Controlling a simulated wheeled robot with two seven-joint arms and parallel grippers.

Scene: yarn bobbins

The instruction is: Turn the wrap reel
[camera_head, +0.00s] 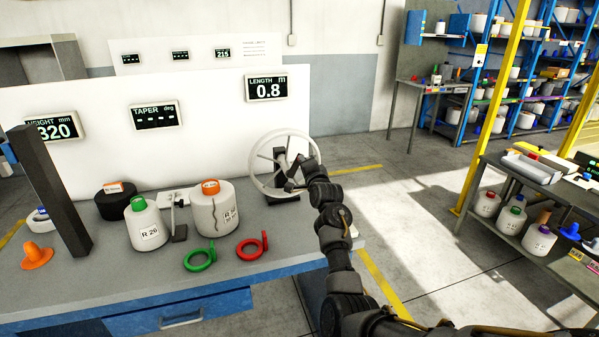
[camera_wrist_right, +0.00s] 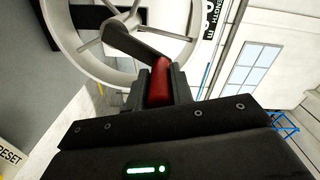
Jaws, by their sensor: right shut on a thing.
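The wrap reel (camera_head: 257,163) is a white spoked wheel on a dark stand (camera_head: 281,170) at the right end of the bench. Its rim also shows at the upper left of the right wrist view (camera_wrist_right: 75,52), with a dark crank arm (camera_wrist_right: 133,42). My right gripper (camera_wrist_right: 160,85) is shut on the red crank handle (camera_wrist_right: 159,82). In the head view my right arm comes up from below and its hand hides the handle. A LENGTH display (camera_head: 267,87) behind the reel reads 0.8 m. My left gripper is not in view.
Left of the reel on the bench (camera_head: 120,285) stand two white bobbins, R 26 (camera_head: 147,228) and one with a dark wavy line (camera_head: 211,213). A dark post (camera_head: 50,190) and orange cone (camera_head: 36,257) are at left.

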